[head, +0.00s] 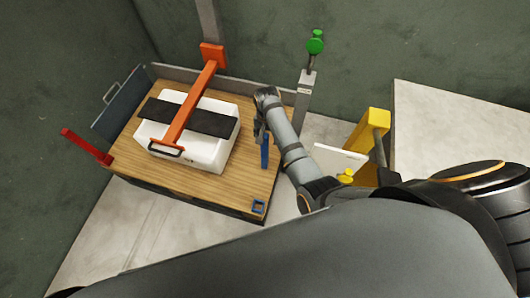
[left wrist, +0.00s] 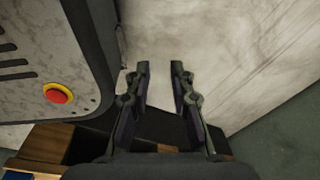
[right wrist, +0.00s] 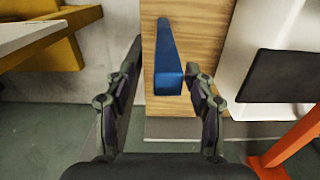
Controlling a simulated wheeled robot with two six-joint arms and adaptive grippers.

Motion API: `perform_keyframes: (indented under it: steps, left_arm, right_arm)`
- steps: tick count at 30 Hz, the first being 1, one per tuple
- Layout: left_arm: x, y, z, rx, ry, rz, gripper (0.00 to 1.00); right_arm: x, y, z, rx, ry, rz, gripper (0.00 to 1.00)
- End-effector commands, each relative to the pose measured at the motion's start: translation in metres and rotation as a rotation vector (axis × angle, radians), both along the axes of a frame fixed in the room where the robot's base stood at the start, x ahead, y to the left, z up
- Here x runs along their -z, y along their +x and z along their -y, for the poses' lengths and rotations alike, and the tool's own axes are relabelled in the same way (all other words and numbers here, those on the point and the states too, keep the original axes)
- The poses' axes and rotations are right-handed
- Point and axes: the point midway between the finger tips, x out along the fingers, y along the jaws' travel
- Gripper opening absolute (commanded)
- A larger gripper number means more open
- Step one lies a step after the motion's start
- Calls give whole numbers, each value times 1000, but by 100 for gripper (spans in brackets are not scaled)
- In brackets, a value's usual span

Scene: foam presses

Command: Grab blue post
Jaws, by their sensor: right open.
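The blue post (head: 264,152) stands on the right part of the wooden tabletop (head: 215,185). In the right wrist view the blue post (right wrist: 168,60) lies between the fingertips' lines, closer to the right finger. My right gripper (head: 260,134) is beside the post's top, fingers apart; it also shows open in the right wrist view (right wrist: 163,62). Whether a finger touches the post I cannot tell. My left gripper (left wrist: 160,70) is open and empty above pale floor, away from the post.
A white box (head: 205,150) with a dark pad under an orange arm (head: 190,105) stands left of the post. A small blue square frame (head: 258,207) lies at the table's front corner. A yellow frame (head: 368,135) stands right. A red button (left wrist: 58,95) is near my left gripper.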

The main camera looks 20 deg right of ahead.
Motion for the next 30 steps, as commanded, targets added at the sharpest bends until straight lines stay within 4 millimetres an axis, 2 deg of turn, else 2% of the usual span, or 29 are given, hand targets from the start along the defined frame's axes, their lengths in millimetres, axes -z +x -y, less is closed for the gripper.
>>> perform_keyframes:
  steps: [1, 3, 10, 15, 18, 26, 30]
  left_arm:
    - [4, 1, 0, 0, 0, 2, 22]
    - [5, 3, 0, 0, 0, 4, 22]
    - [6, 19, 2, 1, -3, 30, 22]
    - [18, 19, 4, 0, -5, 31, 22]
    - [21, 17, 5, 0, -6, 27, 22]
    - [21, 14, 4, -1, -6, 22, 22]
    - [21, 13, 4, -1, -6, 20, 22]
  right_arm:
    - [10, 0, 0, 0, 0, -1, 55]
    - [18, 0, 0, 0, 0, 0, 55]
    - [27, 2, -1, -1, 0, 0, 55]
    - [58, 6, -6, 0, 0, -1, 55]
    - [70, 6, -6, 0, 0, 0, 55]
    - [73, 6, -6, 0, 0, 2, 55]
    - [73, 6, -6, 0, 0, 1, 38]
